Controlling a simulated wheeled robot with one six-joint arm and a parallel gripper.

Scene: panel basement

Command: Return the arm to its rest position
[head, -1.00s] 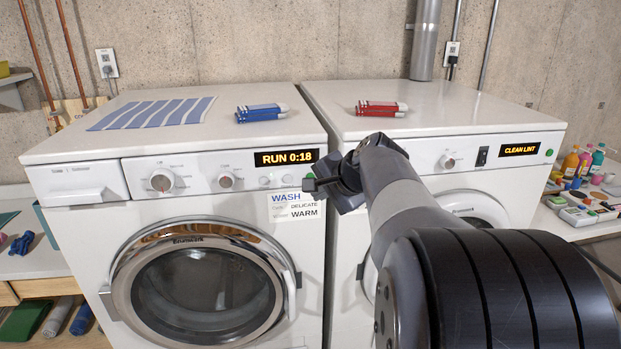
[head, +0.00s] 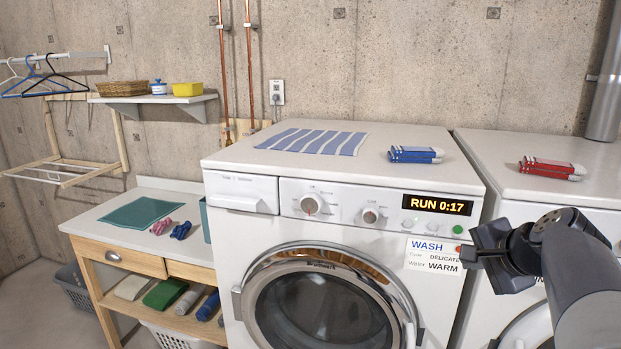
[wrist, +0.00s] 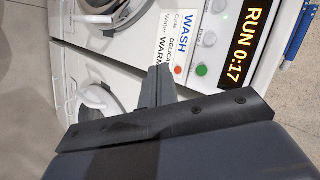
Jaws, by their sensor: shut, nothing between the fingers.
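My gripper (head: 474,256) is in front of the washer, at the right edge of its wash label, in the head view. Its fingers are shut and empty; they also show in the wrist view (wrist: 158,84). The washer (head: 240,262) has a round closed door, and its display (head: 437,204) reads RUN 0:17. The label (head: 433,254) reads WASH, DELICATE, WARM. A green button (head: 457,229) and a red button (wrist: 178,70) sit close to my gripper. I cannot tell whether the fingertips touch the panel.
A second machine (head: 512,208) stands right of the washer, with a red folded bundle (head: 551,167) on top. A blue bundle (head: 415,154) and striped cloth (head: 312,142) lie on the washer. A wooden side table (head: 110,221) stands left, below a wall shelf (head: 150,99).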

